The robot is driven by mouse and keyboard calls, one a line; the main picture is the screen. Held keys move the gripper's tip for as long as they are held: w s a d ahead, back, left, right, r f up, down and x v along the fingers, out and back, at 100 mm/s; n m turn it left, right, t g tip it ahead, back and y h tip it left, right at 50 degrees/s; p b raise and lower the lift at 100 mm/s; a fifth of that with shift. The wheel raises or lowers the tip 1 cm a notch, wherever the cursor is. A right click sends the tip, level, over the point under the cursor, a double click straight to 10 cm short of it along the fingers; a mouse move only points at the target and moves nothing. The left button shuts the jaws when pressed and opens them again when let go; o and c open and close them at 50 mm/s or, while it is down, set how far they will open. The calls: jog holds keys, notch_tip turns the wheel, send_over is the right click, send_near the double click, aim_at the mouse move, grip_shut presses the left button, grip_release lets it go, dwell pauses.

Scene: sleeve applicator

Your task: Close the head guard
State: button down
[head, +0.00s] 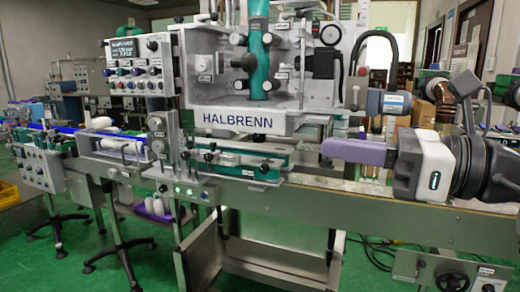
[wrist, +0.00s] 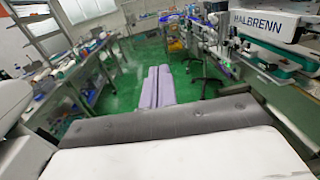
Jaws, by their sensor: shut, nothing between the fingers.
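The sleeve applicator's head (head: 262,62) stands at the top centre of the head view, with a teal column inside a pale housing. A white front panel lettered HALBRENN (head: 240,121) runs along its lower edge; the lettering also shows at the upper right of the wrist view (wrist: 258,24). I cannot clearly pick out the head guard or tell its position. My gripper (head: 326,148) has purple fingers, shut and empty. It points left, right of and a little below the panel. In the wrist view, its fingers (wrist: 160,71) lie side by side over green floor.
A control box (head: 136,66) with knobs stands left of the head. A conveyor rail (head: 400,201) runs below my gripper. A grey motor-like unit (head: 388,102) stands just above my gripper. Benches with clutter (wrist: 75,75) line the left of the wrist view.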

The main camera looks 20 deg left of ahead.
aim_at(227, 134)
jog(key=a, duration=0.4)
jog(key=w+a+p, duration=0.1)
jog(key=a, duration=0.4)
jog(key=a+p, duration=0.1)
jog(key=a, duration=0.3)
jog(key=shift+w+a, duration=0.4)
